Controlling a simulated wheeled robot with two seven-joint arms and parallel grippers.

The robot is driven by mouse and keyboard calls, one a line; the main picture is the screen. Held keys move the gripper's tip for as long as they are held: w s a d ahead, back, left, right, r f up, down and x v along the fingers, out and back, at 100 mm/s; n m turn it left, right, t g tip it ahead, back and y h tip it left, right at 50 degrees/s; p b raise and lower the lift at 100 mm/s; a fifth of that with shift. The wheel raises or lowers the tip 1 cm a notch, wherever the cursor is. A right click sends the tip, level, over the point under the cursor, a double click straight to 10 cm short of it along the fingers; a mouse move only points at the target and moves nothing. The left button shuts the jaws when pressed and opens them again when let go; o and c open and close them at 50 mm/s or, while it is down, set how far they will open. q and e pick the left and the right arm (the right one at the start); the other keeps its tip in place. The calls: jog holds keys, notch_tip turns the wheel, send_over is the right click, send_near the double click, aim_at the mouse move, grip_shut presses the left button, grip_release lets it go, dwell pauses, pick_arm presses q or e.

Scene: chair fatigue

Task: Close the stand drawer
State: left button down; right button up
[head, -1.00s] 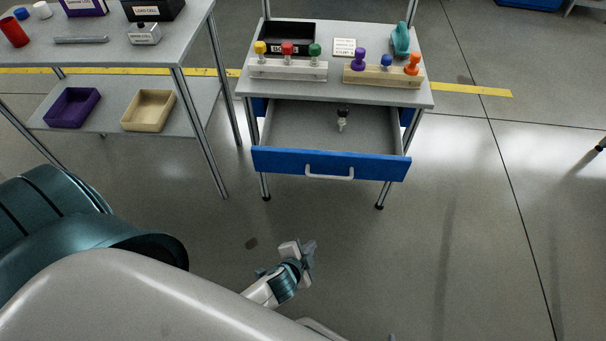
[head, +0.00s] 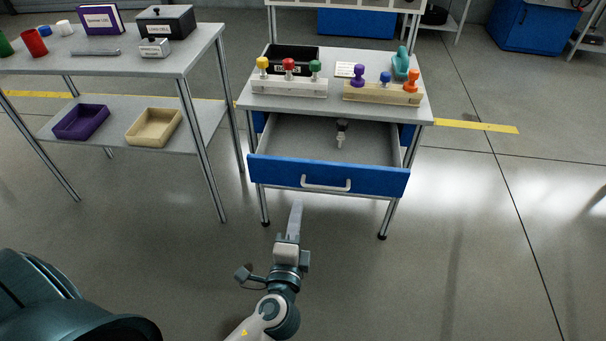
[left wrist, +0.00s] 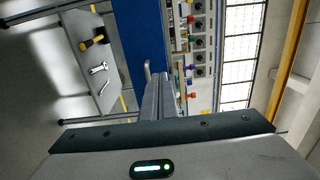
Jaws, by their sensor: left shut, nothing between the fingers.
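The stand drawer (head: 285,177) has a blue front with a white bar handle (head: 326,184). It is pulled out of the stand in the head view. A small dark-and-white item (head: 341,134) lies inside it. My left gripper (head: 296,206) is shut and empty. It points at the drawer front from below, near the left end of the handle in the picture. In the left wrist view the blue drawer front (left wrist: 141,35) and its handle (left wrist: 148,72) show just beyond the closed fingers (left wrist: 160,90). I cannot tell whether the fingertips touch the front. My right gripper is not in view.
The stand top (head: 335,107) holds pegs in a white block (head: 289,88) and a wooden block (head: 383,94), plus a black tray (head: 292,56). A second table (head: 130,62) with a lower shelf stands at left. The floor at right is clear.

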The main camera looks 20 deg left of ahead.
pick_arm(q)
send_near(307, 161)
jog(key=x, duration=0.5)
jog(key=shift+a+r+p, duration=0.1)
jog(key=shift+p, duration=0.3)
jog(key=shift+w+a, duration=0.2)
jog(key=shift+w, duration=0.5)
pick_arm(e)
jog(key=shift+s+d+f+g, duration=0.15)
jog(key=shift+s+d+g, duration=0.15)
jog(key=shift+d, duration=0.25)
